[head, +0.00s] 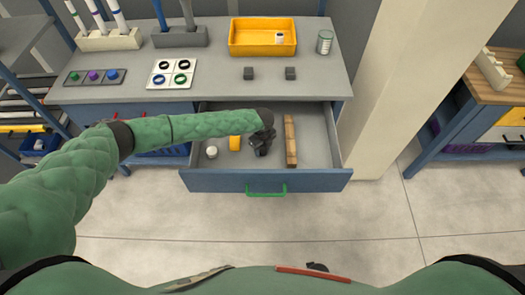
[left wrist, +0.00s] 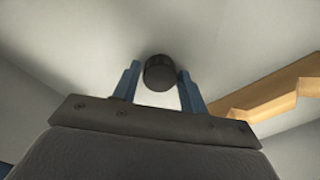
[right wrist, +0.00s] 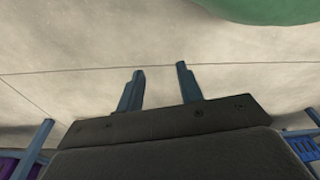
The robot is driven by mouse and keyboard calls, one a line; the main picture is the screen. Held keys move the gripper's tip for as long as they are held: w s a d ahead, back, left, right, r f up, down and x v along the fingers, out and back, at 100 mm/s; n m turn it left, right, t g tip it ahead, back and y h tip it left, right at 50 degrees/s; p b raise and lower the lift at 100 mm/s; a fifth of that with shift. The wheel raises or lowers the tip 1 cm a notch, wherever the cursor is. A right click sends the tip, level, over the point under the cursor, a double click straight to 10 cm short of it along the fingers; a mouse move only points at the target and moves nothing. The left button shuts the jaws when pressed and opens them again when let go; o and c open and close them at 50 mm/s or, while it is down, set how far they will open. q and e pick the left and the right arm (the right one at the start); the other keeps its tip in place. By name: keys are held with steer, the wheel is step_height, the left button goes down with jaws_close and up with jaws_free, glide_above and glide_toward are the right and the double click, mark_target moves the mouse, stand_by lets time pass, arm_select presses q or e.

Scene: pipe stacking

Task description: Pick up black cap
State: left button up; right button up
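The black cap (left wrist: 160,73) shows as a dark short cylinder in the left wrist view, between and slightly beyond my left fingertips. My left gripper (left wrist: 158,78) is open around it, with a gap on the left side; I cannot tell whether the right finger touches it. In the head view my left gripper (head: 262,143) is low in the open drawer (head: 222,181), and I cannot make out the cap there. My right gripper (right wrist: 159,72) is open and empty above the pale floor in the right wrist view.
A wooden strip (head: 290,140) lies just right of my left gripper, in the drawer. A yellow piece (head: 235,143) and a white round piece (head: 212,152) lie to its left.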

arm_select(q)
steer(key=c, duration=0.5)
steer(key=shift+c, duration=0.2)
steer(key=shift+r, duration=0.15)
